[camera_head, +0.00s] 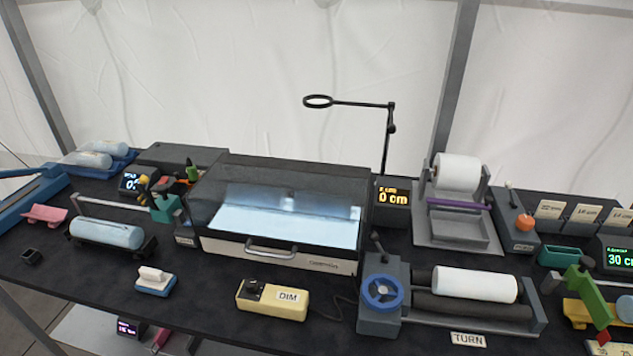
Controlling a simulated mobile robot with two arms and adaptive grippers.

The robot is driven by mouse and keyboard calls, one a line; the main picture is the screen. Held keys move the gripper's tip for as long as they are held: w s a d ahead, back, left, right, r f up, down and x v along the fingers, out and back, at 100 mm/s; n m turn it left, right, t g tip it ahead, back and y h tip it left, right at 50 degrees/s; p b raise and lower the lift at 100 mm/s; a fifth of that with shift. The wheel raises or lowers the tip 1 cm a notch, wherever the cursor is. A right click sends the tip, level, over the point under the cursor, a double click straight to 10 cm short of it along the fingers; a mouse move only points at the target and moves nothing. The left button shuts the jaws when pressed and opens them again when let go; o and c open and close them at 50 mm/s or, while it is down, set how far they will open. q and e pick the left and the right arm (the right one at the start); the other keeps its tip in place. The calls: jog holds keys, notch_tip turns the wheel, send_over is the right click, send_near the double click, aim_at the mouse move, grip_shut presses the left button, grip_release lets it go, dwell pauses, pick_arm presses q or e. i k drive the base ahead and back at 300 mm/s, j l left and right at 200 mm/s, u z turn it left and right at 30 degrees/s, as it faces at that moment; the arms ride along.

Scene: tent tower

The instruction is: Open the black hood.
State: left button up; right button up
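The black hood (300,186) is a dark box with a clear, see-through front window, in the middle of the table. It appears shut. A pale lower front panel (225,243) carries a metal bar handle (271,250). A lit white surface shows through the window. Neither of my grippers is in view, so nothing of mine touches the hood or its handle.
A yellow DIM box (272,298) lies in front of the hood. A roller device with a blue handwheel (382,292) stands at front right. A magnifier arm (387,130) rises behind. A blue-white roll (106,232) lies left.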

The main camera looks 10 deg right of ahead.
aim_at(316, 208)
jog(key=k+j+z, duration=0.1)
jog(key=j+z, duration=0.3)
jog(key=k+j+z, duration=0.1)
jog(key=z, duration=0.25)
jog(key=k+j+z, duration=0.15)
jog(key=j+z, duration=0.25)
jog(key=l, duration=0.1)
